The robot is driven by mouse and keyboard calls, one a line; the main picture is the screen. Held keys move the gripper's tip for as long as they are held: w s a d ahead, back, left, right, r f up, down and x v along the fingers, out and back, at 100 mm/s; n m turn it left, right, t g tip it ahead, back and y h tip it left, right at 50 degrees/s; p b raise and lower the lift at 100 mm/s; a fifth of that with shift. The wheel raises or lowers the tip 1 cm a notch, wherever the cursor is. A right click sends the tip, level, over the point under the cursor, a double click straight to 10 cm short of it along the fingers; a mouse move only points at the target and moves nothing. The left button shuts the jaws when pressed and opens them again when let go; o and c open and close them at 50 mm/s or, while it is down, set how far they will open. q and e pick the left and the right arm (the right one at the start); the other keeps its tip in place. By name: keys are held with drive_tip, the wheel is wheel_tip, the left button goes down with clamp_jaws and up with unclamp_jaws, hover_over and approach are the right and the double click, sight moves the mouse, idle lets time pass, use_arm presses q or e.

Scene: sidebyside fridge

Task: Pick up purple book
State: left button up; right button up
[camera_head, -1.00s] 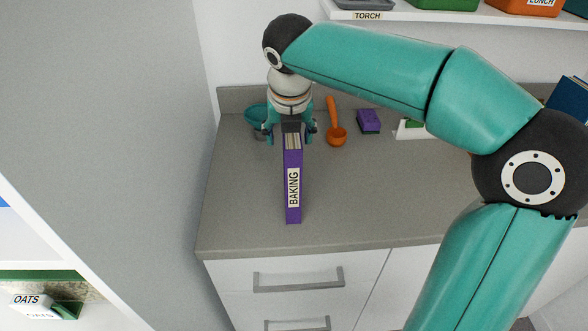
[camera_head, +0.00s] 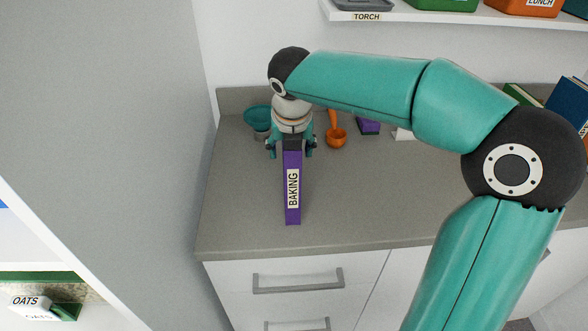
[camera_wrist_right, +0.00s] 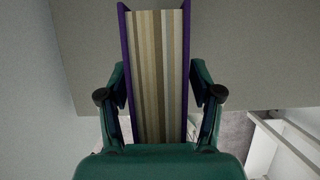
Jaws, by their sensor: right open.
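The purple book (camera_head: 293,205), with "BAKING" on its spine, stands upright on the grey counter, spine facing me. My right gripper (camera_head: 292,149) is above its top, with one finger on each side. In the right wrist view the book's purple covers and pale page edges (camera_wrist_right: 157,75) lie between the spread fingers of my right gripper (camera_wrist_right: 160,100). The fingers are open. A gap shows at the right finger; at the left I cannot tell whether it touches. My left gripper is in neither view.
On the grey counter (camera_head: 380,190) are a teal bowl (camera_head: 257,117), an orange scoop (camera_head: 336,136) and a purple sponge-like block (camera_head: 369,126). Blue and green books (camera_head: 568,100) stand at the right. A shelf (camera_head: 450,17) hangs above. A grey wall panel is close at left.

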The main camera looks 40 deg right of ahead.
drive_tip(key=shift+f, duration=0.1)
clamp_jaws()
idle(0.7)
